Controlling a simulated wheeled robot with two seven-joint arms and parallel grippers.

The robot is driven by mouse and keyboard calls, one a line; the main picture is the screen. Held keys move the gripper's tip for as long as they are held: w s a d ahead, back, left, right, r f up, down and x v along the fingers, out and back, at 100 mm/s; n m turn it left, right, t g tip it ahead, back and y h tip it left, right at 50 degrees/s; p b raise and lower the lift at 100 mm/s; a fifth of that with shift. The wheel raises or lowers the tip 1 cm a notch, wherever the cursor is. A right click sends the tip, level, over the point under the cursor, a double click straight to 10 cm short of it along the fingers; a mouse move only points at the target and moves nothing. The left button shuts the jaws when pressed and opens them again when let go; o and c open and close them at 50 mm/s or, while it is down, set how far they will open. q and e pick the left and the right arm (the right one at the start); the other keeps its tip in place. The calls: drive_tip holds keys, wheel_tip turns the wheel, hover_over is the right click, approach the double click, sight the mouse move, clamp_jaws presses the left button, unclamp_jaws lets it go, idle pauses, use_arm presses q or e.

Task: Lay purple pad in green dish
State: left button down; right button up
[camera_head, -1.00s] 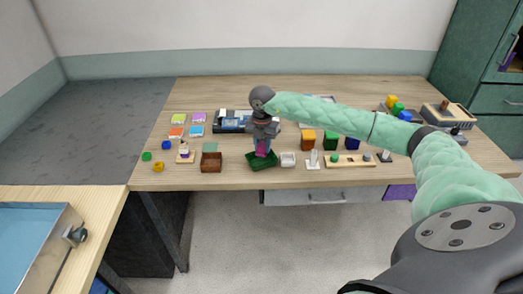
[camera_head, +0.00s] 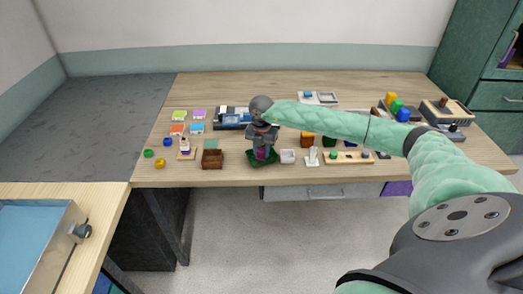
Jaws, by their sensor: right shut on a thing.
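My right gripper (camera_head: 262,148) points down over the green dish (camera_head: 255,164), near the table's front edge. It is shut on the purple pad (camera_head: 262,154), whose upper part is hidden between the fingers. The pad stands roughly upright at or just inside the dish; I cannot tell whether it touches the bottom. The gripper hides part of the dish. My left gripper is not in view.
A brown box (camera_head: 212,159) stands left of the dish and a white dish (camera_head: 287,157) close to its right. A white stand (camera_head: 313,158) and a wooden board (camera_head: 347,158) are further right. Several coloured pads lie at the left.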

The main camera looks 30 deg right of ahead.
drive_tip(key=shift+f, duration=0.1)
drive_tip(key=o, duration=0.7)
drive_tip(key=shift+c, duration=0.2)
drive_tip(key=shift+r, duration=0.2)
